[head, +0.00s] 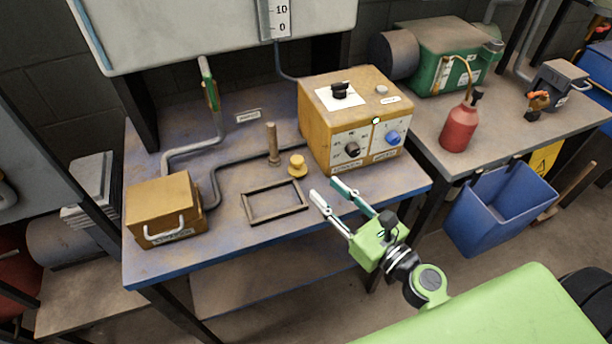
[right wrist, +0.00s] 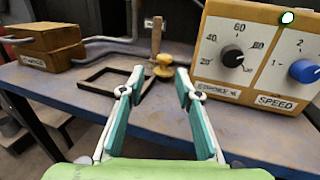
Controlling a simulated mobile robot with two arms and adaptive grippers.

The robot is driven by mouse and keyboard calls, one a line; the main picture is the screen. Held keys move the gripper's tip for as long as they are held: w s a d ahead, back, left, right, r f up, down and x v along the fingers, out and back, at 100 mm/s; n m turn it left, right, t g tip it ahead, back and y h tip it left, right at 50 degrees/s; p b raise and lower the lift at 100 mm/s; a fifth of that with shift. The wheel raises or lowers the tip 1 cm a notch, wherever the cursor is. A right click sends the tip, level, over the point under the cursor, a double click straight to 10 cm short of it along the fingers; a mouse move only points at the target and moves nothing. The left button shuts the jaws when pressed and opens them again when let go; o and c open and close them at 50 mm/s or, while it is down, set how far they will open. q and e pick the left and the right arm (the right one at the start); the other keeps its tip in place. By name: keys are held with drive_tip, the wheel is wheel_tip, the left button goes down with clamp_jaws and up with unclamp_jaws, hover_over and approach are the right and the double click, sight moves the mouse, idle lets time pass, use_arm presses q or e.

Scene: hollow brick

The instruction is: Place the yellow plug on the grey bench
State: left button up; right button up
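The yellow plug (head: 297,165) is a small round knob-shaped piece standing on the worn blue-grey bench top (head: 225,240), between the wooden peg and the yellow control box. It also shows in the right wrist view (right wrist: 163,67), just beyond and between the fingertips. My right gripper (head: 323,188) is open and empty, over the bench's front edge area, on the near side of the plug and apart from it. In the right wrist view its teal-padded fingers (right wrist: 160,82) are spread. A greyer-topped bench (head: 425,130) stands to the right. My left gripper is not in view.
A yellow control box (head: 327,110) with knobs stands right of the plug. A wooden peg (head: 272,145), an empty dark frame (head: 272,217) and a yellow box with a handle (head: 165,205) lie left. A red bottle (head: 459,125) stands on the right bench; a blue bin (head: 485,220) is below.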

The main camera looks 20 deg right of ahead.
sight(301, 164)
drive_tip(key=shift+w+d+f, duration=0.1)
drive_tip(key=shift+w+d, duration=0.05)
drive_tip(key=shift+d, duration=0.2)
drive_tip(key=p+x, duration=0.3)
drive_tip(key=x, duration=0.4)
drive_tip(key=shift+w+f, duration=0.1)
drive_tip(key=shift+w, duration=0.05)
drive_tip(key=shift+f+x, duration=0.15)
drive_tip(key=shift+x, duration=0.9)
drive_tip(key=shift+f+x, duration=0.2)
drive_tip(key=shift+x, duration=0.85)
drive_tip(key=shift+f+x, duration=0.15)
drive_tip(key=shift+x, duration=0.9)
drive_tip(key=shift+d, duration=0.1)
clamp_jaws()
drive_tip(key=shift+r, duration=0.15)
